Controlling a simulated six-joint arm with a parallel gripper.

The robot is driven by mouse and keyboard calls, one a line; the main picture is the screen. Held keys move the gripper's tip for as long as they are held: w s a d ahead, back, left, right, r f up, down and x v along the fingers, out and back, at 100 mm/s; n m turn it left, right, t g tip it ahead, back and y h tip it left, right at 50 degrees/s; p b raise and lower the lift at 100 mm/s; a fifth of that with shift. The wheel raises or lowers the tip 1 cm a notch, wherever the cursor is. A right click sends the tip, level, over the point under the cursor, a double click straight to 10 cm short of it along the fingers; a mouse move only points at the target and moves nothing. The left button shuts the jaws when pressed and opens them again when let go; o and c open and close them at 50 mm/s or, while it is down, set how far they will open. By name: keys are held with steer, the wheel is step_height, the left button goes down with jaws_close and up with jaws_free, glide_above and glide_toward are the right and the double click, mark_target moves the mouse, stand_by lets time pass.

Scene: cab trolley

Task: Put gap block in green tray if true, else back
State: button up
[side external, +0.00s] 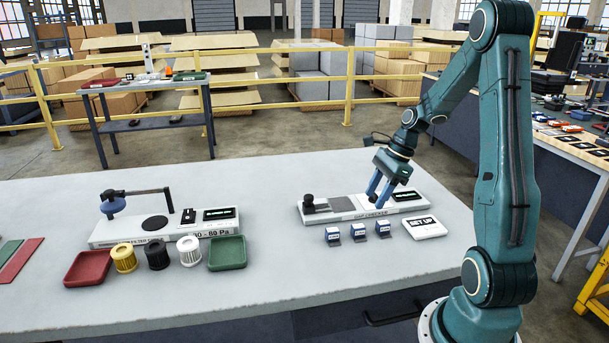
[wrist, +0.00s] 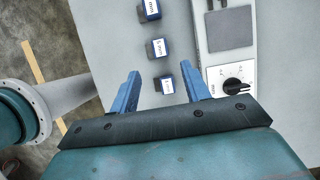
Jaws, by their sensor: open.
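Three small blue-and-white gap blocks (side external: 357,231) stand in a row on the table, in front of the white gap checker (side external: 405,205). They also show in the wrist view, the nearest block (wrist: 165,84) lying between my fingers as seen from above. My gripper (side external: 378,190) is open and empty, with its blue fingers above the checker's front edge. The fingers also show in the wrist view (wrist: 160,72). The checker has a grey plate and a dial (wrist: 237,85). The green tray (side external: 227,267) is empty at the table's left side. The block labels are too small to read surely.
Bare table lies between the green tray and the blocks.

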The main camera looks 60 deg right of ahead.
steer(key=shift+v, duration=1.2)
steer(key=shift+a, duration=0.1)
steer(key=a+r+n+h, duration=0.1)
steer(key=a+r+n, duration=0.4)
steer(key=a+n, duration=0.25)
steer(key=a+r+n+h, duration=0.2)
steer(key=a+r+n, duration=0.35)
steer(key=a, duration=0.25)
steer(key=s+a+r+n+t, duration=0.2)
steer(key=s+a+n, duration=0.7)
steer(key=n, duration=0.5)
steer(key=shift+s+a+r, duration=0.3)
